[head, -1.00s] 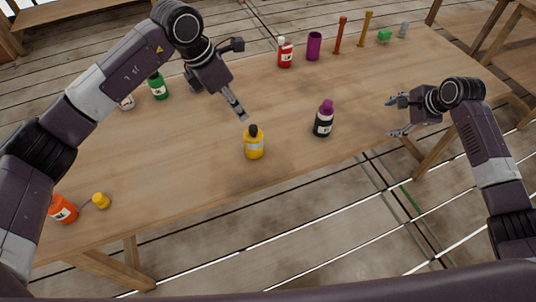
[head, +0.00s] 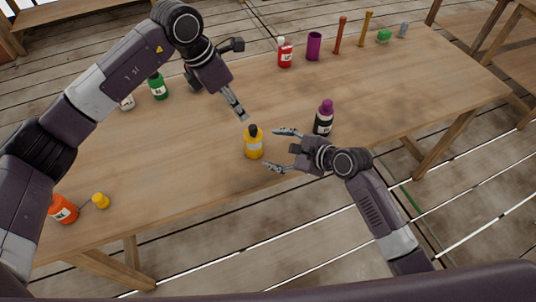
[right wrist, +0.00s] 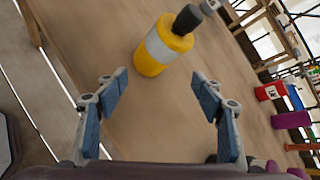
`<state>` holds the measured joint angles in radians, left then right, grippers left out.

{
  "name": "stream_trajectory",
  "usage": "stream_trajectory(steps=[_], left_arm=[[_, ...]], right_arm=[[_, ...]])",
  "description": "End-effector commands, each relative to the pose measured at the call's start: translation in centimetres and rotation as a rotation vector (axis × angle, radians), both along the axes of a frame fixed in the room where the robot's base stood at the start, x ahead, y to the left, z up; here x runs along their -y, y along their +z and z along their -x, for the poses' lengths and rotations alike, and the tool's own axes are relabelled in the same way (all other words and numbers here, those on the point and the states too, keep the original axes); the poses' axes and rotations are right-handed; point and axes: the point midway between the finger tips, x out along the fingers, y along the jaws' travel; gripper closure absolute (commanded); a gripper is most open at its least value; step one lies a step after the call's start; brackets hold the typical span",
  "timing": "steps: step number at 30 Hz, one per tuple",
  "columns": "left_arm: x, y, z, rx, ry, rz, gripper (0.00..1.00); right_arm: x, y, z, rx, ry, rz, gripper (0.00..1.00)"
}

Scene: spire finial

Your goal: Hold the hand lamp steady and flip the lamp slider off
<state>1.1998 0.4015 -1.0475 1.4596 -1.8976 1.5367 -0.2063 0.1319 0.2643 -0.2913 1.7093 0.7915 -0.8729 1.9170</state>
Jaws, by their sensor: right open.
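I cannot make out a hand lamp or its slider for sure. A yellow bottle-like object (head: 254,146) with a grey band and a dark top stands upright near the table's front edge. It also shows in the right wrist view (right wrist: 163,50), ahead of the fingers. My right gripper (head: 280,150) is open and empty just right of it, its fingers pointing towards it; they also show in the right wrist view (right wrist: 159,88). My left gripper (head: 238,106) hangs above and behind the yellow object, apart from it; whether its fingers are open is unclear.
A dark bottle with a purple cap (head: 324,117) stands close behind my right gripper. Red (head: 285,54), purple (head: 314,46) and green (head: 158,87) items stand farther back. An orange bottle (head: 63,209) and a small yellow piece (head: 101,201) are at the left.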

Motion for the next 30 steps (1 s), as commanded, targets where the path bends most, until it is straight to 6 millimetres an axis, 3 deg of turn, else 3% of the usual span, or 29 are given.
stream_trajectory(steps=[1,4,12,19,30], left_arm=[[0.0,0.0,0.0,0.0,0.0,0.0,0.71],[0.0,0.0,0.0,0.0,0.0,0.0,0.71],[0.0,0.0,0.0,0.0,0.0,0.0,0.71],[0.0,0.0,0.0,0.0,0.0,0.0,0.71],[0.0,0.0,0.0,0.0,0.0,0.0,0.71]], right_arm=[[-1.3,0.0,0.6,-0.033,-0.071,-0.095,0.38],[-2.4,0.0,1.1,-0.091,-0.212,-0.252,0.38],[-2.6,-0.1,2.1,-0.194,-0.461,-0.515,0.38],[-2.9,-0.5,1.4,-0.21,-0.502,-0.557,0.38],[-5.4,-2.4,-2.4,-0.21,-0.499,-0.554,0.38]])
